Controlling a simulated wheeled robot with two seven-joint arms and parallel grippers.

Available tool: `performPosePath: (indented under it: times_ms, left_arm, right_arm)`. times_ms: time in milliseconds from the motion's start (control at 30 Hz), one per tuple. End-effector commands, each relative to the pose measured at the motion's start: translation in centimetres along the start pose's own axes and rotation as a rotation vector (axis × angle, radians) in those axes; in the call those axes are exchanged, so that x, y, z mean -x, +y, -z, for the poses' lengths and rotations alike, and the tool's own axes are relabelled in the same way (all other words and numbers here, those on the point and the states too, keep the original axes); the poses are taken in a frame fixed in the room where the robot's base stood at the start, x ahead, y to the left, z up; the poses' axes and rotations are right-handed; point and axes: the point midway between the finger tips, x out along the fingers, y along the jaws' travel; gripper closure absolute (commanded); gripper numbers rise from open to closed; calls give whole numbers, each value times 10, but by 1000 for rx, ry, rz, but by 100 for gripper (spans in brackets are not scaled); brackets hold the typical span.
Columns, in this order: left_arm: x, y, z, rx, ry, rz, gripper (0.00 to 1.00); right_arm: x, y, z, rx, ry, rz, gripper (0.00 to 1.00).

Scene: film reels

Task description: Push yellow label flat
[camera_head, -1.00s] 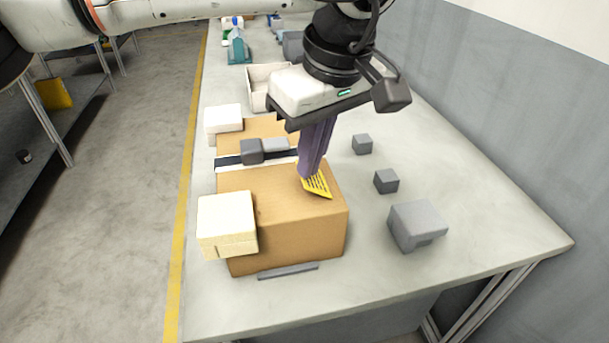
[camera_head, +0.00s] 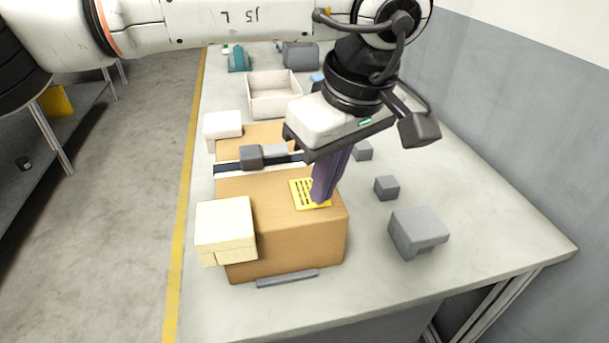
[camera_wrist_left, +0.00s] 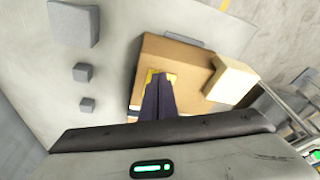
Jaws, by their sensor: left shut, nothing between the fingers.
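The yellow label (camera_head: 300,193) with dark markings lies on the top of the brown cardboard box (camera_head: 270,215), near its right side. It looks flat in the head view, though my fingers hide its right part. My left gripper (camera_head: 321,202) is shut and empty, its purple fingers pointing down with the tips at the label's right part. They appear to touch it. In the left wrist view the fingertips (camera_wrist_left: 160,78) cover most of the label, and yellow edges (camera_wrist_left: 149,77) show beside them. My right gripper is not in view.
A cream block (camera_head: 225,230) sits at the box's left front corner. Grey blocks (camera_head: 418,230) stand on the table to the right. A dark strap with a grey buckle (camera_head: 251,156) crosses the box behind the label. An open white bin (camera_head: 274,95) stands farther back.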

Motion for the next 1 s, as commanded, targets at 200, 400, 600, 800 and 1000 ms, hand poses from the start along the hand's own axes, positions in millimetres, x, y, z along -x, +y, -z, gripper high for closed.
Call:
performPosePath:
  times_ms: [200, 400, 600, 800, 1000]
  left_arm:
    - [-1, 0, 0, 1, 0, 0, 100]
    - [15, 1, 0, 0, 0, -4, 100]
    - [57, 1, 1, 2, 1, -3, 100]
    - [90, 0, 1, 1, 0, -1, 100]
    - [102, 0, 0, 1, 0, -1, 100]
  right_arm:
    - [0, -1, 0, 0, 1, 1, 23]
    - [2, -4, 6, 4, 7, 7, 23]
    - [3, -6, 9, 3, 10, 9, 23]
    - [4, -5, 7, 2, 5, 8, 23]
    - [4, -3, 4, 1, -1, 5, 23]
